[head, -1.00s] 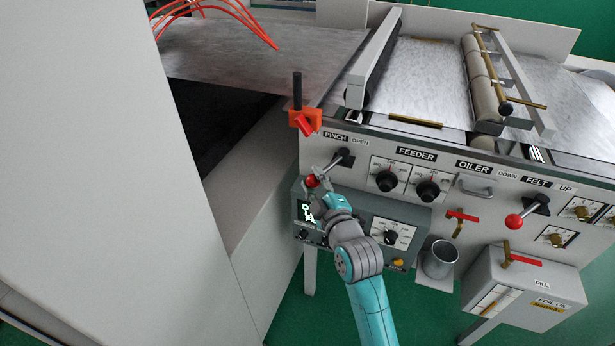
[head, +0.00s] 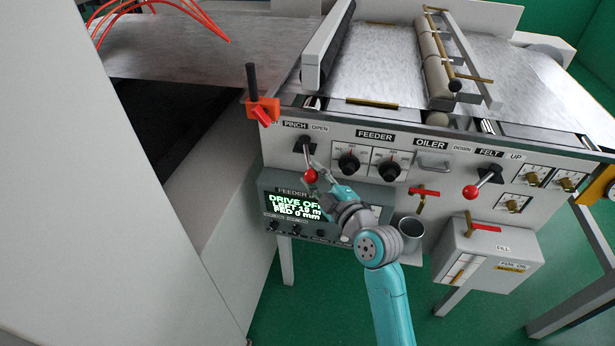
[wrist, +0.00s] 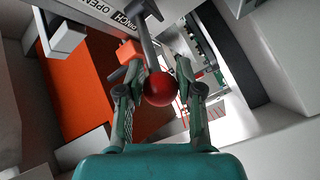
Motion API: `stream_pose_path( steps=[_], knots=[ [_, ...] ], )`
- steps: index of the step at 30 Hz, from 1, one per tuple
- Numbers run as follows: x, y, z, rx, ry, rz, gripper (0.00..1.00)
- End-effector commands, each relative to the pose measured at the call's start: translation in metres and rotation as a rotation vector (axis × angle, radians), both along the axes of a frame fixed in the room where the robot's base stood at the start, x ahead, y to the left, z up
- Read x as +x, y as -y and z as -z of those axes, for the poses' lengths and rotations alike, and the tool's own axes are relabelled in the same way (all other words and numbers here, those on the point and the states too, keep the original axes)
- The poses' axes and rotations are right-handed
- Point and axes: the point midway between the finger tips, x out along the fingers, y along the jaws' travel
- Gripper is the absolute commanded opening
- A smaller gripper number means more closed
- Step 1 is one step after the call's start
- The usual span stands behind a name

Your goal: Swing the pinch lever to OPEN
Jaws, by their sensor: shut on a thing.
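The pinch lever (head: 307,157) is a grey rod with a red ball knob (head: 311,176), on the front panel under the PINCH and OPEN labels (head: 296,125). OPEN is printed to the right of PINCH. The rod hangs almost straight down from its dark pivot, leaning slightly right. My gripper (wrist: 161,91) is shut on the red knob, a finger on each side of it in the wrist view. The rod runs up from the knob to the panel there. In the head view the fingers partly hide behind the knob and wrist.
A lit display (head: 293,206) reading DRIVE OFF sits below the lever. Two black feeder dials (head: 348,164) are to its right. A large pale cabinet wall fills the left.

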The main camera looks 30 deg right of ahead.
Motion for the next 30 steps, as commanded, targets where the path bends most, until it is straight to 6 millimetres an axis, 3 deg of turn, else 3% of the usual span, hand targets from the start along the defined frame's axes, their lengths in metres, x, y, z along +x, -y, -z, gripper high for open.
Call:
stream_pose_path(
  steps=[1, 12, 30],
  knots=[
    [0.000, 0.009, -0.006, -0.001, 0.014, -0.008, 0.00],
    [-0.003, 0.028, -0.010, -0.004, 0.022, -0.163, 0.00],
    [-0.004, 0.041, -0.011, -0.002, 0.024, -0.305, 0.00]
  ],
)
